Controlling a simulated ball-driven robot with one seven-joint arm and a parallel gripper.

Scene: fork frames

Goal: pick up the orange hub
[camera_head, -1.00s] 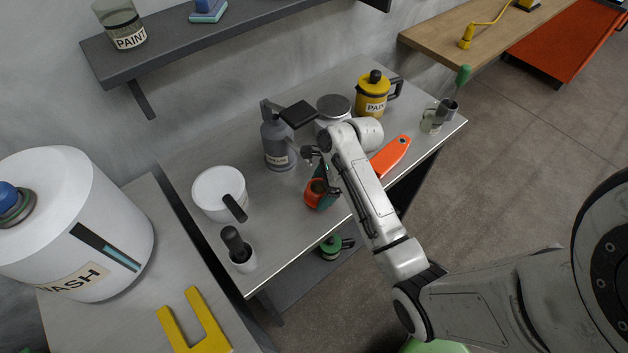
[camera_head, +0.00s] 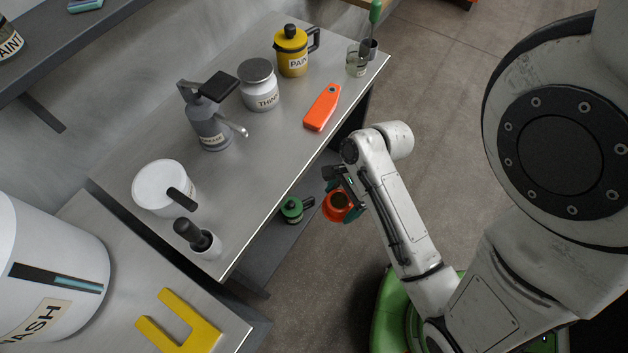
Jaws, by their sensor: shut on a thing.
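The orange hub (camera_head: 334,207) is a round orange piece with a dark hollow centre. My gripper (camera_head: 346,197) is shut on it, with a teal part showing at the hub's right side. It holds the hub off the front edge of the metal table, above the floor. The fingertips are small and partly hidden by the hub and the wrist.
A green pot (camera_head: 292,210) sits on the lower shelf.

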